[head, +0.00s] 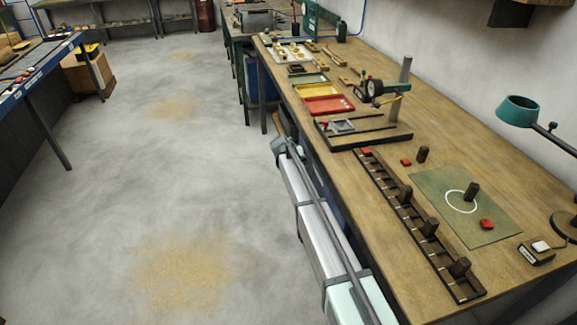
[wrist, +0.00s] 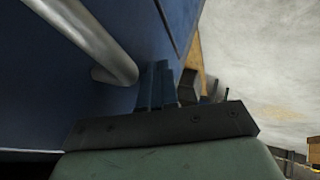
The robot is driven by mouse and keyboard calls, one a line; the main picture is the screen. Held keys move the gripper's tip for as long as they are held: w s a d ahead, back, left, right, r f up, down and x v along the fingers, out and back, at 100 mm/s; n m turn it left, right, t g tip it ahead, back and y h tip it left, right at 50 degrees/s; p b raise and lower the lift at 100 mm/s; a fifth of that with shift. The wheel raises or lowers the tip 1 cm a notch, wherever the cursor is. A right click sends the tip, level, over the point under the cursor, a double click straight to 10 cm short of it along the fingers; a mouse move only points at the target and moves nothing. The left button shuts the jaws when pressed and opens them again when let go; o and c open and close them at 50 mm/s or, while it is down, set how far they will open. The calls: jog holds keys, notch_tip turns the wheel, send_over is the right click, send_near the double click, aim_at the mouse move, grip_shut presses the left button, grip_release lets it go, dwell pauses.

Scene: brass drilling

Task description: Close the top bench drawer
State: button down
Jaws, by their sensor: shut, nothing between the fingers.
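The blue drawer front (wrist: 120,25) fills the upper left of the wrist view, with a round silver bar handle (wrist: 95,45) standing out from it. A dark seam runs down the blue face to the right of the handle. My gripper (wrist: 160,80) is shut and empty, with its dark fingers beside the handle and close to the blue face. I cannot tell whether the fingers touch it. In the head view my arm runs along the left side of the wooden workbench (head: 520,185) and hides much of the bench front. I cannot tell how far the drawer stands out.
The bench top carries a slotted dark rack (head: 415,225), a green mat (head: 490,220), a red tray (head: 328,104) and a teal lamp (head: 518,110). The concrete floor (head: 150,180) left of the bench is open. A blue-edged table (head: 40,68) stands at the far left.

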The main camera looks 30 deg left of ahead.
jog(key=shift+w+d, duration=0.5)
